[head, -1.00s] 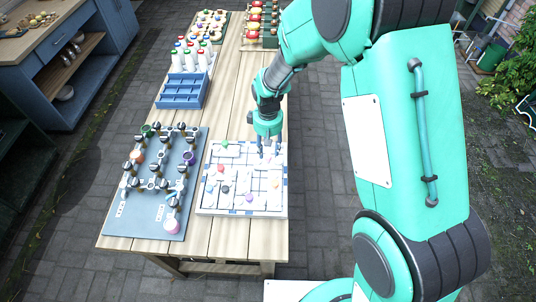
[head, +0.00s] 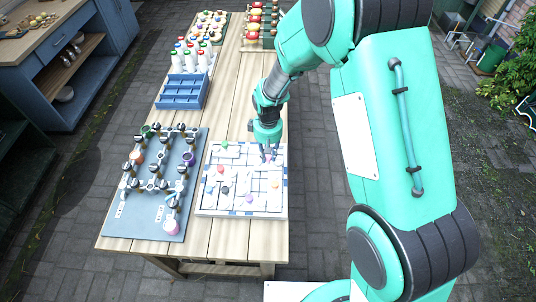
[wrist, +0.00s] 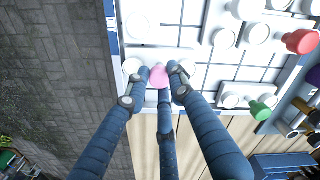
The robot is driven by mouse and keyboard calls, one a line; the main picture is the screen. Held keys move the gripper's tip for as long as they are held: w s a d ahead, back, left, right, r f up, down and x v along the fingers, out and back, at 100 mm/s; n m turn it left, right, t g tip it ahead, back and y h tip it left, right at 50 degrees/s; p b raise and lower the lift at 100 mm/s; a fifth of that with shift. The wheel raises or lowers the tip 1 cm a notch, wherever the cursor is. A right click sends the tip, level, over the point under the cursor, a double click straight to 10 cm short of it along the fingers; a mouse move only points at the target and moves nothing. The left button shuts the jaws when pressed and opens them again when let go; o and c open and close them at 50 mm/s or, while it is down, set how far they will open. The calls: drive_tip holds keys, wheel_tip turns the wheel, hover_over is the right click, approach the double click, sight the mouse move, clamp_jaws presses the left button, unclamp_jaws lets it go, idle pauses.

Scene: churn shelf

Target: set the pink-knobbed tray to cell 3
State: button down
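The pink knob (wrist: 159,77) of the task's tray stands near one edge of the white board (wrist: 190,83) in the wrist view. In the head view it shows as a small pink spot at the board's upper right, mostly hidden by the fingers. My gripper (wrist: 159,73) has its three blue fingers drawn in around the knob, with the tips against its sides as far as I can see. In the head view my gripper (head: 269,154) points down onto the white board (head: 206,205). The cell marks are too small to read.
On the board stand a green knob (head: 225,143), a red knob (head: 220,168) and a purple knob (head: 249,198), among others. Left of it lies a grey panel (head: 140,222) with several fittings. Behind are a blue crate (head: 181,91) and white bottles (head: 190,60).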

drive_tip(key=a, duration=0.6)
idle(0.3)
drive_tip(key=c, duration=1.5)
unclamp_jaws()
drive_tip(key=shift+r, duration=0.1)
wheel_tip(320, 180, up, 12)
drive_tip(key=shift+f, duration=0.1)
